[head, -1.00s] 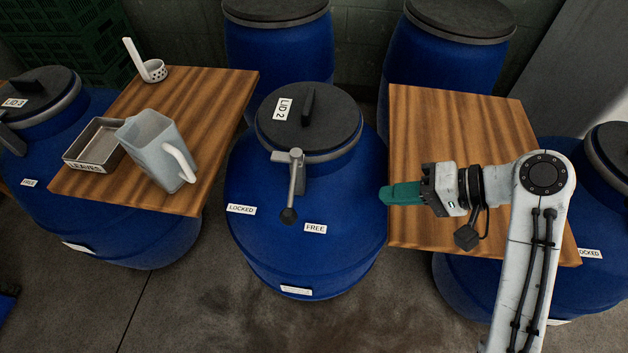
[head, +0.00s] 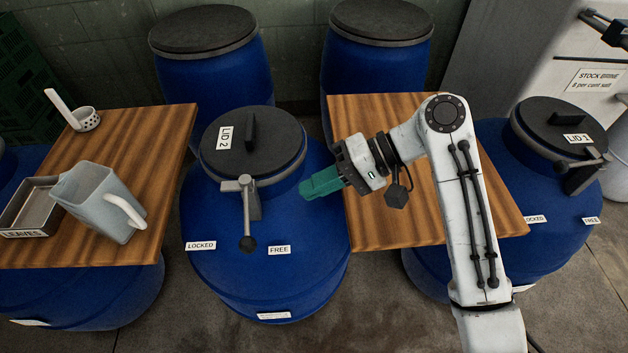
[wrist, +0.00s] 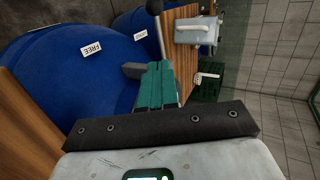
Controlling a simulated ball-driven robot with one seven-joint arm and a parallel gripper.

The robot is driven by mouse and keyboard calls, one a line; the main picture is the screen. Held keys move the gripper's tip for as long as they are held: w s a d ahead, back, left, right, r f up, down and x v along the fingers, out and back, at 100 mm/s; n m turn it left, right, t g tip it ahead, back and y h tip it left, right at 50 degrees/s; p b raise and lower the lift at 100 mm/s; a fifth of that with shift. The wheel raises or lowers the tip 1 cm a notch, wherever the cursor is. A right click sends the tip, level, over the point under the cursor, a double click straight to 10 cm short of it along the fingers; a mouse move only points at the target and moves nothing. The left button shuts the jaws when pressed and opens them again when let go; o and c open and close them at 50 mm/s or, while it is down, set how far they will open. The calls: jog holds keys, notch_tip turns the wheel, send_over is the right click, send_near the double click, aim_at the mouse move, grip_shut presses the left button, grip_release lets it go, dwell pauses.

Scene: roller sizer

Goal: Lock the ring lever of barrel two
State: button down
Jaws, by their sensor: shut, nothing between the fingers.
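Barrel two (head: 290,275) is the blue barrel in the middle of the head view, with its dark lid (head: 270,150) marked LID 2. Its ring lever (head: 246,210) is a grey arm with a black knob, hanging from the ring front. The knob lies between the LOCKED label (head: 200,245) and the FREE label (head: 279,250), nearer FREE. My gripper (head: 308,189), with green fingers, is shut and empty to the right of the lever, apart from it. In the wrist view the fingers (wrist: 157,88) point toward the lever, part of which shows (wrist: 155,12); the FREE label also shows there.
A wooden table (head: 150,150) on the left holds a jug (head: 95,200), a LEAVES tray (head: 28,225) and a white ladle (head: 85,118). Another wooden table (head: 390,225) lies under my arm. Two blue barrels stand behind.

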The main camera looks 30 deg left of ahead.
aim_at(248, 217)
jog(key=p+x, duration=0.1)
jog(key=x, duration=0.9)
jog(key=shift+s+a+f, duration=0.15)
jog(key=shift+a+f, duration=0.05)
jog(key=shift+a, duration=0.1)
jog(key=shift+s+r+p, duration=0.1)
jog(key=shift+p, duration=0.3)
